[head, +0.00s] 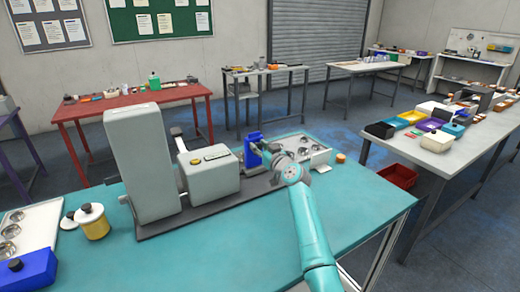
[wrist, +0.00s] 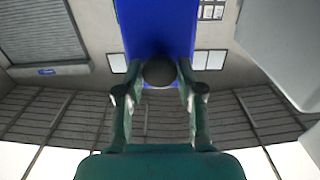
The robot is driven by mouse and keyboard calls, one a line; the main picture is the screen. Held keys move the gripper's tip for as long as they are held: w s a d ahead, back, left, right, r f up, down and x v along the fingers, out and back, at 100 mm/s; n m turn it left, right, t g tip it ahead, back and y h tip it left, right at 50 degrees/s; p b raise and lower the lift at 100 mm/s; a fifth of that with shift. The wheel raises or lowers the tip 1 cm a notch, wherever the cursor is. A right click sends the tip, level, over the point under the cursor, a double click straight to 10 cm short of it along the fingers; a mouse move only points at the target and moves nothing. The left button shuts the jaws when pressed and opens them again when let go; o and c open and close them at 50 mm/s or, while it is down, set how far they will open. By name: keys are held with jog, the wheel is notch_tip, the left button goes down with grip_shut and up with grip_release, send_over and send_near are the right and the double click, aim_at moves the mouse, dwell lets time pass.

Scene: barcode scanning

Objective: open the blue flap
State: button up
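The blue flap (head: 251,157) stands upright at the right end of the grey machine (head: 212,172) on the teal table. In the wrist view the flap (wrist: 160,25) fills the top middle, with a dark round knob (wrist: 159,71) at its lower end. My gripper (head: 265,148) is at the flap's right side in the head view. In the wrist view my gripper (wrist: 160,92) is open, with one finger on each side of the knob. Narrow gaps seem to show between the knob and the fingers. My arm partly hides the fingertips in the head view.
A tray with round metal cups (head: 306,147) lies behind my gripper, with a small orange round item (head: 340,158) beside it. A yellow-and-white jar (head: 92,221) and a blue box with a black knob (head: 35,270) stand at left. The table front is clear.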

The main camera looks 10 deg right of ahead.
jog(key=shift+o, duration=1.2)
jog(key=shift+s, duration=0.1)
jog(key=v, duration=1.2)
